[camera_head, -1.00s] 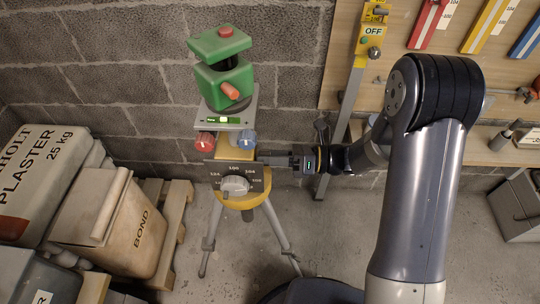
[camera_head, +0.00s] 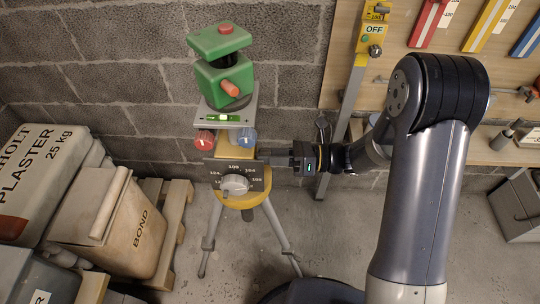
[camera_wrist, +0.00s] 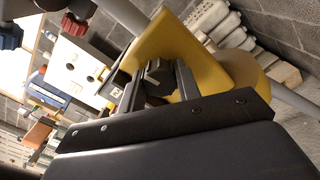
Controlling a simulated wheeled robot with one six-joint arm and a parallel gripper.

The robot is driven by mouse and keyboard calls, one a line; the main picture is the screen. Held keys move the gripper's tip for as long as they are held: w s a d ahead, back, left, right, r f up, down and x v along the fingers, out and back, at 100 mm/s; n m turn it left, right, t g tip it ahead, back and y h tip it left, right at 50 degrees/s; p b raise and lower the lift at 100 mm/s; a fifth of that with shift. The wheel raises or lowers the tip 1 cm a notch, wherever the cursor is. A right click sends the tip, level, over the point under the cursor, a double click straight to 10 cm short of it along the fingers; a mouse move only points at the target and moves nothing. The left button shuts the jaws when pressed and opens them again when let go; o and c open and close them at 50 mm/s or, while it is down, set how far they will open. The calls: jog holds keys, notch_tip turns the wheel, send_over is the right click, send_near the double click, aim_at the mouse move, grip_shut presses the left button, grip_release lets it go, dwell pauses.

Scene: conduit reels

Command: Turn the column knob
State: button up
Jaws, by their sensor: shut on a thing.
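The yellow column (camera_head: 244,150) of the tripod stands at centre left in the head view, carrying the green laser head (camera_head: 224,80). My gripper (camera_head: 266,158) reaches in from the right, level with the column's side. In the wrist view my gripper (camera_wrist: 158,76) is shut on the dark column knob (camera_wrist: 157,84), one finger on each side of it, against the yellow body (camera_wrist: 160,42). The knob is hidden in the head view. A pale dial knob (camera_head: 235,186) with a numbered black plate (camera_head: 212,172) sits on the column's front, apart from my fingers.
A red knob (camera_head: 204,140) and a blue knob (camera_head: 246,137) sit just above my fingers, under the level plate. Plaster and bond bags (camera_head: 120,240) lie on a pallet at left. A grey post (camera_head: 345,120) and a tool board stand behind my wrist.

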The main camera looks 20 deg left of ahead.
jog(key=n+b, duration=0.4)
jog(key=n, duration=0.3)
jog(key=shift+f, duration=0.2)
jog(key=n+b, duration=0.3)
jog(key=shift+n, duration=0.4)
jog(key=n+b, duration=0.3)
jog(key=shift+f+n+b, duration=0.1)
jog(key=shift+n+b, duration=0.2)
jog(key=n+b, duration=0.4)
jog(key=b, duration=0.1)
jog(key=shift+n, duration=0.3)
jog(key=n+b, duration=0.3)
jog(key=b, duration=0.1)
jog(key=shift+f+n, duration=0.1)
jog(key=shift+n, duration=0.2)
jog(key=n+b, duration=0.3)
jog(key=b, duration=0.1)
jog(key=shift+r+n+b, duration=0.2)
jog(key=shift+n+b, duration=1)
jog(key=shift+b, duration=0.05)
